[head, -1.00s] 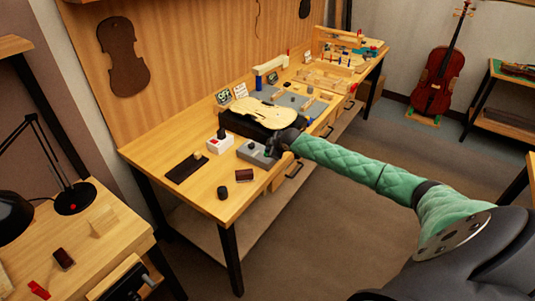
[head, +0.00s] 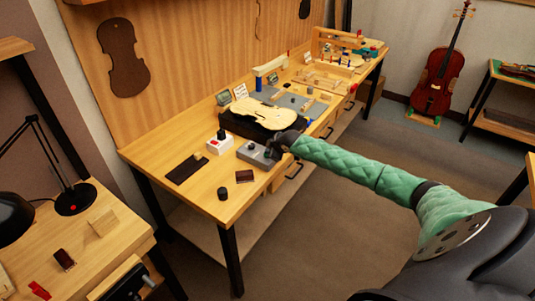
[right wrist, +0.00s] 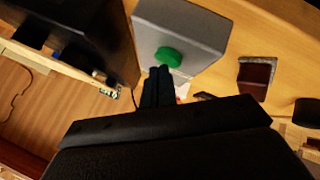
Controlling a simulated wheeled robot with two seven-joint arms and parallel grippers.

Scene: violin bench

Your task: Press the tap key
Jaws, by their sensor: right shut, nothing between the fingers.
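A grey box (head: 254,154) sits near the front edge of the bench, and it also shows in the right wrist view (right wrist: 180,25) with a round green button (right wrist: 168,57) on its face. It looks like the tap key. My right gripper (head: 274,150) is over the right side of this box. In the right wrist view its dark fingers (right wrist: 158,78) are together and empty, with the tips right beside the button's edge. I cannot tell whether they touch it. My left gripper is not in view.
A white box with a black knob (head: 221,137) stands left of the grey box. A dark red block (head: 244,176) and a black cylinder (head: 223,193) lie in front. A violin plate (head: 257,114) rests on a black stand behind. The bench's near left corner is clear.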

